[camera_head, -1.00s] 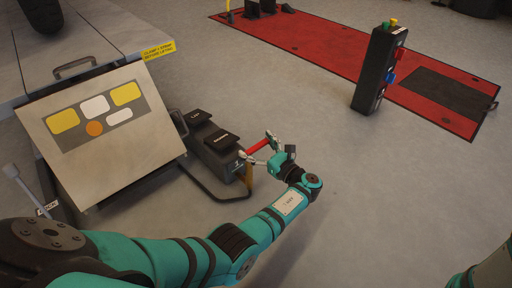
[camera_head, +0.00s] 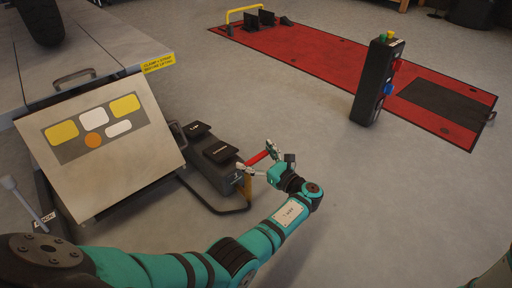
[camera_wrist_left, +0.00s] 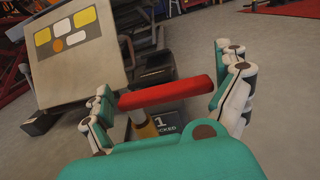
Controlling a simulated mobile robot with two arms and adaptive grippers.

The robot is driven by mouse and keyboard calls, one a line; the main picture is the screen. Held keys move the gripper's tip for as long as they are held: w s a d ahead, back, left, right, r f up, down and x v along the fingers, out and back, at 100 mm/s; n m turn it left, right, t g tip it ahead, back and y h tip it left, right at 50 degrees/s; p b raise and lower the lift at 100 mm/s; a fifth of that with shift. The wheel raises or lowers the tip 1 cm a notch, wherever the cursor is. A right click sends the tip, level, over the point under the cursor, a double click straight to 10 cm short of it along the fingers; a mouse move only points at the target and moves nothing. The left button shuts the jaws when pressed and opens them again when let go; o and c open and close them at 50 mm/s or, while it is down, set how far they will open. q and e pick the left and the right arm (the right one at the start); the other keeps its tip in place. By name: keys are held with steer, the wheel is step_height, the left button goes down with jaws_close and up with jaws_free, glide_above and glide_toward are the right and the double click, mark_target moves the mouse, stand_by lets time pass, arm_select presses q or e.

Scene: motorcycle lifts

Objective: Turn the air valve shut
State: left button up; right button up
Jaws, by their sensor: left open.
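The air valve's red lever (camera_head: 259,158) shows at the front end of the dark foot-pedal unit, above a brass-coloured stem (camera_head: 247,184). In the left wrist view the red lever (camera_wrist_left: 166,92) lies crosswise between my fingers, with the brass stem (camera_wrist_left: 144,125) below it. A plate marked "1" and partly readable as "locked" (camera_wrist_left: 168,128) is behind, partly hidden by my gripper. My left gripper (camera_head: 257,158) is open, one finger on either side of the lever; I cannot tell whether they touch it. My right gripper is out of view.
The pedal unit (camera_head: 211,166) has a bent guard bar around it, beside a tilted panel (camera_head: 115,175) on the grey lift (camera_head: 105,45). A black control post (camera_head: 371,85) stands by a red lift platform (camera_head: 320,55).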

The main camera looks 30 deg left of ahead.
mark_target(256, 158)
arm_select(q)
step_height(256, 158, up, 9)
steer(key=shift+r, duration=0.1)
stand_by(0.7)
